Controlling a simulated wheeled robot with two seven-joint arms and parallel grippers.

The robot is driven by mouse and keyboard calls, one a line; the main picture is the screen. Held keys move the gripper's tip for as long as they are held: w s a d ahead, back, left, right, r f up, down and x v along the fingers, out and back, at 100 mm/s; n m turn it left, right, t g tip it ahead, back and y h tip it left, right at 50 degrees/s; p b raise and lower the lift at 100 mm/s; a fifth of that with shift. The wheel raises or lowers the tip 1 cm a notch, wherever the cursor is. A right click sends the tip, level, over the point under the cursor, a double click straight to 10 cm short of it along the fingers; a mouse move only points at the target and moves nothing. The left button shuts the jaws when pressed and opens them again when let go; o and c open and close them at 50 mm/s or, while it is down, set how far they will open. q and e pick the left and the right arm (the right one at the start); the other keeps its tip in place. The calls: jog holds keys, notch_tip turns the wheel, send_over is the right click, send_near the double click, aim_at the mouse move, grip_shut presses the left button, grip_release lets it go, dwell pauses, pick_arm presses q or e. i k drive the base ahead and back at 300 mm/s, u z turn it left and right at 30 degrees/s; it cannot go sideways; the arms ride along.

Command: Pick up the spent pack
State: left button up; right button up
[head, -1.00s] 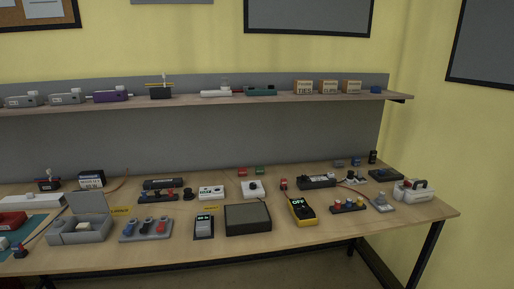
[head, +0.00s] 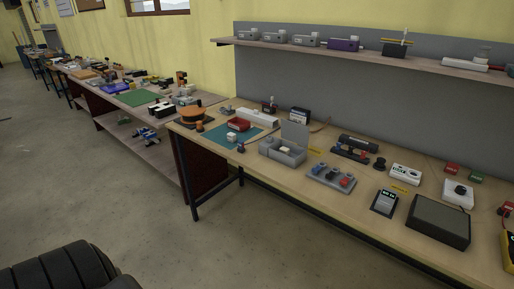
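I cannot tell for sure which object is the spent pack. A black bar-shaped unit (head: 357,144) lies to the right. Neither of my grippers is in view.
The near wooden bench (head: 265,180) also holds a teal mat (head: 232,136) with a red box, a grey holder (head: 331,176), a meter (head: 385,203) and a dark flat panel (head: 438,221). A shelf (head: 335,50) runs above. Cluttered benches continue left; the floor (head: 150,225) in front is open.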

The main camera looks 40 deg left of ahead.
aim_at(284, 150)
jog(key=u, duration=0.85)
jog(key=i, duration=0.3)
jog(key=z, duration=0.15)
